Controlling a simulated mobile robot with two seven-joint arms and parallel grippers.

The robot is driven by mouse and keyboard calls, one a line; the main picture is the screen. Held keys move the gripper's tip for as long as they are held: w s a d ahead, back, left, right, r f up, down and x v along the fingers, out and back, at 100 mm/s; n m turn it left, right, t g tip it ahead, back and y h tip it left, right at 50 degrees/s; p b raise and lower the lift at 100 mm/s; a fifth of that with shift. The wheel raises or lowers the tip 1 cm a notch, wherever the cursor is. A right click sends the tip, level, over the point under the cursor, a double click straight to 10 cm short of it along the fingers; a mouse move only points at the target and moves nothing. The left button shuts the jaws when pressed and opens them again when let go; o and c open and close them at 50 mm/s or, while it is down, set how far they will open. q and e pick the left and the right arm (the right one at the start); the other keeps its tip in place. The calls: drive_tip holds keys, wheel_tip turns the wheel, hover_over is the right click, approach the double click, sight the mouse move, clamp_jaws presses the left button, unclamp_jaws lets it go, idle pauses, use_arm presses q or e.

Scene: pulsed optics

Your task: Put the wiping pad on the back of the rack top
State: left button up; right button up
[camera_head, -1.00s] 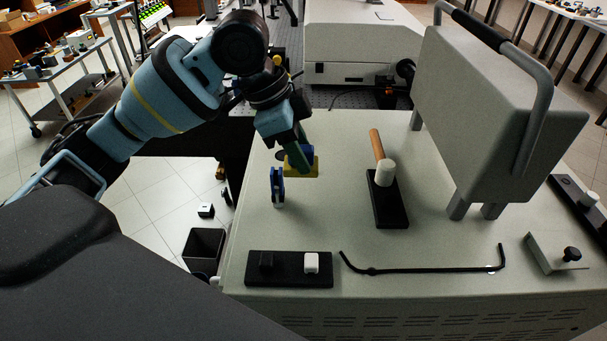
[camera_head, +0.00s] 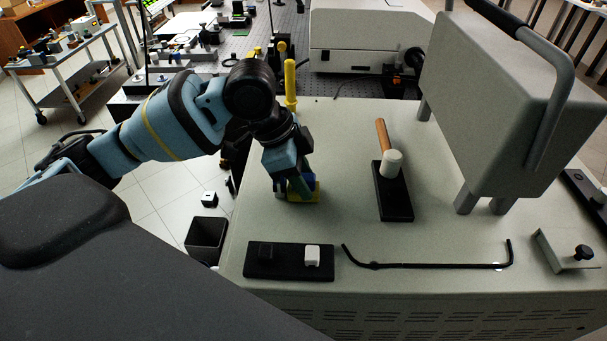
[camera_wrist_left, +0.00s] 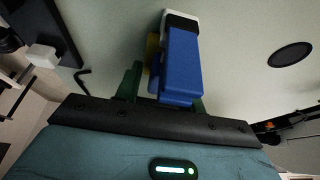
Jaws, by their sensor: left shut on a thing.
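The wiping pad appears to be the yellow block with blue on it (camera_head: 318,192), low at my left fingers just over or on the grey rack top (camera_head: 345,215). My left gripper (camera_head: 299,184) points down and is shut on it; the fingers hide much of the pad. In the left wrist view, a blue block with a black band and white end (camera_wrist_left: 182,65) lies along the green fingers, with a strip of yellow (camera_wrist_left: 153,55) behind it. I cannot tell whether the blue block is held or stands beside the pad. My right gripper is not in view.
A black tray (camera_head: 288,262) and a bent black rod (camera_head: 430,265) lie along the front. A grey case (camera_head: 500,105) stands at the right. Bare surface lies between gripper and mallet.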

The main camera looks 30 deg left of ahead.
use_arm(q)
drive_tip(key=o, duration=0.9)
drive_tip(key=shift+o, duration=0.2)
drive_tip(key=p+v, duration=0.1)
drive_tip(key=v, duration=1.1)
drive_tip(key=shift+r, duration=0.1)
